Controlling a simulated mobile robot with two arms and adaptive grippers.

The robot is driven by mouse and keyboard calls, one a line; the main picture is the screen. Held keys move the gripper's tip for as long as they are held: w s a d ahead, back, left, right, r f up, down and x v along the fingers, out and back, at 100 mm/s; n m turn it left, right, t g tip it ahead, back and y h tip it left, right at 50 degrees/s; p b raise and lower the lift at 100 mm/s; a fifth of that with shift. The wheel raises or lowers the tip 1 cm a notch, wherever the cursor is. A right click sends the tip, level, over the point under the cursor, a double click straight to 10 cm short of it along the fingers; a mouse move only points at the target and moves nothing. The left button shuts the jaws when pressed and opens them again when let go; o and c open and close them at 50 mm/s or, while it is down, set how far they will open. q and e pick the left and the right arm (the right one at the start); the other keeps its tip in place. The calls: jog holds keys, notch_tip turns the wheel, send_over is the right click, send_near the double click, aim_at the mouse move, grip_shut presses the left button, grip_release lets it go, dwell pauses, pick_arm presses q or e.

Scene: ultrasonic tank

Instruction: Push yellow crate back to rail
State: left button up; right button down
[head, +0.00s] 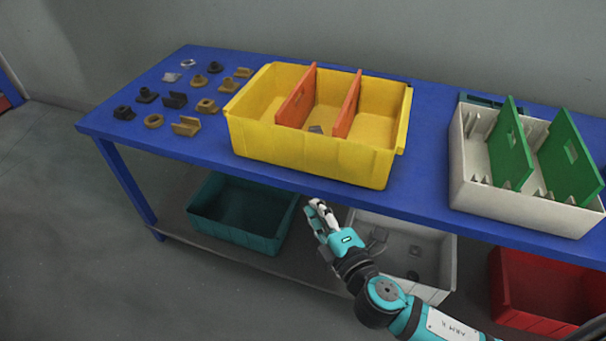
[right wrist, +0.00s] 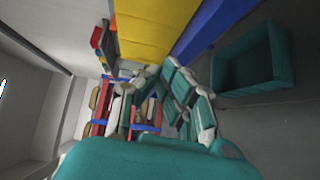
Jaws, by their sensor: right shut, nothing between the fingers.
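The yellow crate (head: 310,155) stands upright on the blue table (head: 420,190), its front wall close to the table's front edge. Two orange dividers (head: 347,104) split it into three compartments, and a small grey piece (head: 316,129) lies in the middle one. My right gripper (head: 317,207) is shut and empty, in front of the table's edge and apart from the crate. In the right wrist view the fingers (right wrist: 162,72) point towards the crate's yellow wall (right wrist: 152,32). I cannot make out a rail behind the crate. My left gripper is not in view.
Several small brown, black and clear parts (head: 186,127) lie left of the crate. A white crate (head: 510,207) with green dividers stands to its right, a teal strip (head: 480,98) behind it. Teal (head: 235,235), grey (head: 432,245) and red (head: 535,285) bins sit below.

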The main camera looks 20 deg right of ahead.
notch_tip(320, 180, up, 2)
jog(key=a, duration=0.1)
send_near(292, 150)
jog(key=a, duration=0.3)
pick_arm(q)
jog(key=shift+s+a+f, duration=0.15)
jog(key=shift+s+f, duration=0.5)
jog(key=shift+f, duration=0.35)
pick_arm(e)
jog(key=shift+n+t, duration=0.3)
jog(key=shift+w+d+f, duration=0.1)
jog(key=shift+w+d, duration=0.3)
jog(key=shift+w, duration=0.4)
jog(key=shift+w+d+f, duration=0.1)
jog(key=shift+w+d, duration=0.25)
jog(key=shift+w, duration=0.5)
jog(key=shift+w+d+f, duration=0.1)
jog(key=shift+w+d, duration=0.3)
jog(key=shift+w, duration=0.4)
